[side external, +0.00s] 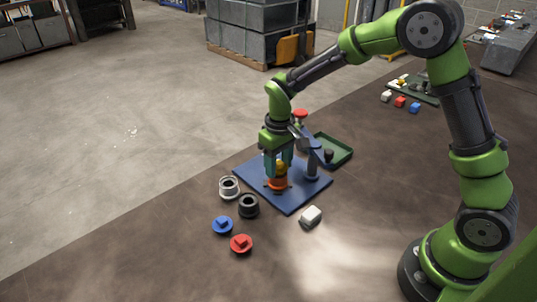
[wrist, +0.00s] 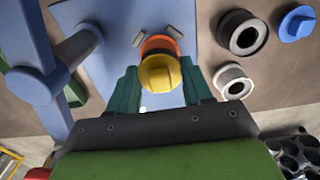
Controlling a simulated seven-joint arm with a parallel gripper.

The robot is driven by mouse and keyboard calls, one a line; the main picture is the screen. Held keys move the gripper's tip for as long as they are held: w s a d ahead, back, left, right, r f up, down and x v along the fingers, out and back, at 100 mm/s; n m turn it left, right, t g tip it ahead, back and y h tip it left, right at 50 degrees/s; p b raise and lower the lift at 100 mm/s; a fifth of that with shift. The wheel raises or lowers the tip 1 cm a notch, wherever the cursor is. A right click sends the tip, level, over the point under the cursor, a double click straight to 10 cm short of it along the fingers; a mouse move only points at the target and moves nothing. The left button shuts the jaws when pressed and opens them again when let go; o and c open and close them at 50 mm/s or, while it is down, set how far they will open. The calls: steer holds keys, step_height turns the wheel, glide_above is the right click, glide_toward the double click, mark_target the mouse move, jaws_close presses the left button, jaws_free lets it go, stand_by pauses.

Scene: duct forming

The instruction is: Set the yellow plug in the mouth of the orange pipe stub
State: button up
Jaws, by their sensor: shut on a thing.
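The yellow plug (side external: 281,168) is between the teal fingers of my gripper (side external: 279,163), which is shut on it. It also shows in the wrist view (wrist: 160,74), with a finger on each side. The orange pipe stub (side external: 277,185) stands on the blue plate (side external: 290,203), directly under the plug. In the wrist view the stub (wrist: 159,44) shows just beyond the plug, with small grey pieces at its sides. The plug hides most of the stub's mouth. I cannot tell whether the plug is above the mouth or partly inside it.
A blue post with an arm (side external: 313,164) stands close right of my gripper. A green tray (side external: 333,150) lies behind it.

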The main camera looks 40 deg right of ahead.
steer(key=o, duration=1.1)
steer(key=shift+r, duration=0.1)
steer(key=shift+r, duration=3.4)
steer(key=shift+s+a+f, duration=0.1)
steer(key=shift+s+f, duration=0.3)
steer(key=shift+s, duration=0.05)
steer(key=s+r+m+t, duration=0.1)
steer(key=s+r+t, duration=0.1)
steer(key=s+r, duration=0.2)
steer(key=s+d+r+m+t+y, duration=0.1)
steer(key=s+r, duration=0.3)
steer(key=s, duration=0.4)
steer(key=s+d+r+m+t+y, duration=0.1)
steer(key=s+r+m+t, duration=0.1)
steer(key=s+r+t, duration=0.2)
steer(key=shift+s+r, duration=0.1)
steer(key=shift+s, duration=1.15)
